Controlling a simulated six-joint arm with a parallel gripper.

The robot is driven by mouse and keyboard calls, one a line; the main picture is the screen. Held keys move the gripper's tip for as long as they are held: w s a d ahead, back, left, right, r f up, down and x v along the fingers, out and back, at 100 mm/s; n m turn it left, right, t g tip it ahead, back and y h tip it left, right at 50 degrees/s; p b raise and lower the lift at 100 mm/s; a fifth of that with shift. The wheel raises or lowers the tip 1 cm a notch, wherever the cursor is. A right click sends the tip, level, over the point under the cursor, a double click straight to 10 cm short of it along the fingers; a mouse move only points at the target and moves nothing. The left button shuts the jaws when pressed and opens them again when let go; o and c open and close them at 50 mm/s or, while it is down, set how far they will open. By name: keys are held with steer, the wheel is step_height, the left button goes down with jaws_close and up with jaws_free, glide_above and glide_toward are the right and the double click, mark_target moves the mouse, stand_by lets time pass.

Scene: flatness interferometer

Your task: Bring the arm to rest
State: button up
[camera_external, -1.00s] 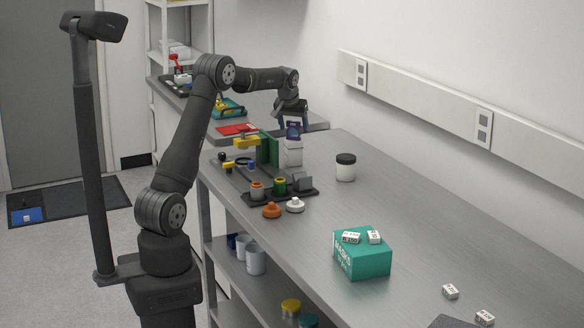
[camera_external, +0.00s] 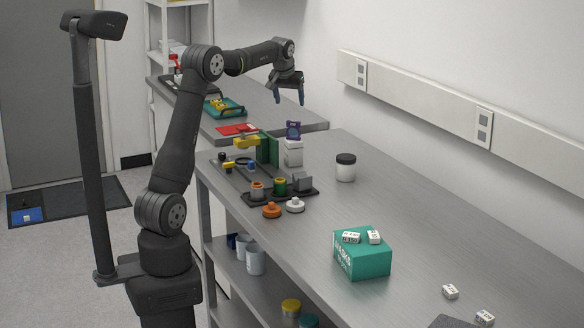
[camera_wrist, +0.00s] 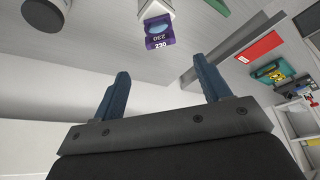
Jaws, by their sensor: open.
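My gripper (camera_external: 290,98) is open and empty, held in the air above the far part of the bench, with its fingers pointing down. In the wrist view its two blue fingers (camera_wrist: 163,85) stand wide apart with nothing between them. Below it, a purple item (camera_external: 293,130) marked 230 sits on top of a white block (camera_external: 293,153). The purple item also shows beyond the fingers in the wrist view (camera_wrist: 159,32), apart from them.
A dark fixture board (camera_external: 262,192) with several small parts stands left of the white block. A black-lidded jar (camera_external: 345,168) is to the right. A teal box (camera_external: 362,254) carries white blocks nearer the front. A wall rail (camera_external: 420,95) runs behind the bench.

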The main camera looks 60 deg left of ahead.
mark_target(294, 123)
steer(key=shift+f, duration=0.1)
steer(key=x, duration=1.1)
steer(key=shift+w+a+f, duration=0.1)
steer(key=shift+a+f, duration=0.05)
steer(key=shift+f, duration=0.2)
steer(key=shift+w+r, duration=0.1)
steer(key=shift+r, duration=1.7)
steer(key=shift+f, duration=0.15)
